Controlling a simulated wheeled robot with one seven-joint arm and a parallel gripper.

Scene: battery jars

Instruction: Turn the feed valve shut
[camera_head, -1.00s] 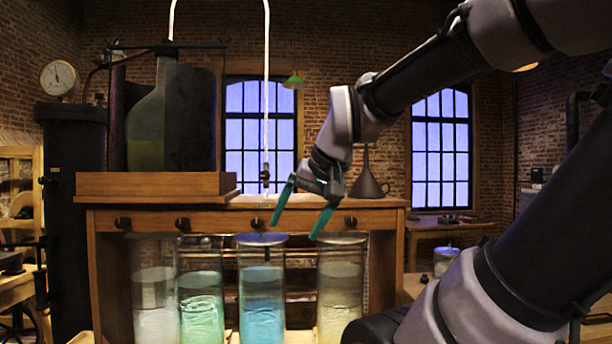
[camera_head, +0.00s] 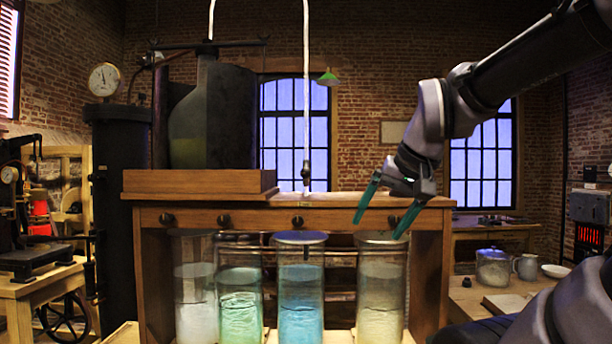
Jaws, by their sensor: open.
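A thin white tube (camera_head: 306,80) comes down from above to a small dark fitting (camera_head: 306,174) over the bench's back edge. It looks like the feed valve, but it is too small to tell how its handle is turned. My gripper (camera_head: 379,226) is open and empty, with its two teal fingers pointing down. It is to the right of the fitting and apart from it, in front of the bench's drawer front and above the rightmost jar (camera_head: 381,295).
The wooden bench (camera_head: 430,218) holds a wooden box (camera_head: 200,181) with a large dark flask (camera_head: 205,115). Several glass jars stand below, including a blue one (camera_head: 300,300) and a green one (camera_head: 240,310). A side table at right holds a lidded jar (camera_head: 493,268).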

